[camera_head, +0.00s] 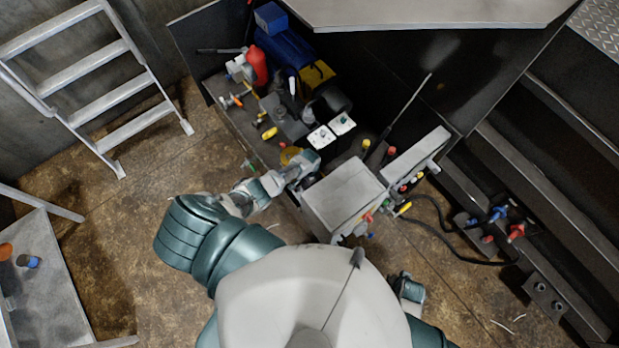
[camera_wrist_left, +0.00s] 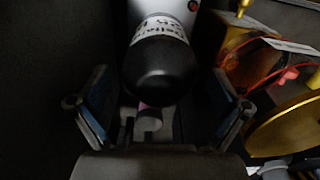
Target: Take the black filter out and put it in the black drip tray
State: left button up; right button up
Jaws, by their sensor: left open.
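In the left wrist view a black, round-ended filter (camera_wrist_left: 160,72) hangs below a pale head and carries a white label with dark lettering. My left gripper (camera_wrist_left: 163,110) is open, its two blue-padded fingers to the left and right of the filter's lower end. I cannot tell whether either finger touches it. In the head view my left gripper (camera_head: 308,163) reaches in beside the grey box, and the filter cannot be made out there. I cannot pick out the black drip tray for certain. My right gripper is hidden; only a bit of that arm shows beside my body.
A grey box (camera_head: 345,193) stands right of my left gripper. A red bottle (camera_head: 257,66) and blue equipment (camera_head: 287,50) crowd the bench behind. A yellow disc (camera_wrist_left: 292,128) and red wires (camera_wrist_left: 273,75) lie close right of the left fingers. A ladder (camera_head: 90,75) stands at left.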

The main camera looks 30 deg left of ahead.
pick_arm(q)
jog(key=m+b, duration=0.3)
jog(key=m, duration=1.5)
jog(key=shift+m+b, duration=0.3)
jog(key=shift+m, duration=0.1)
jog(key=c, duration=1.2)
jog(key=n+p, duration=0.1)
jog(key=n, duration=0.4)
jog(key=shift+p, duration=0.3)
jog(key=shift+c, duration=0.2)
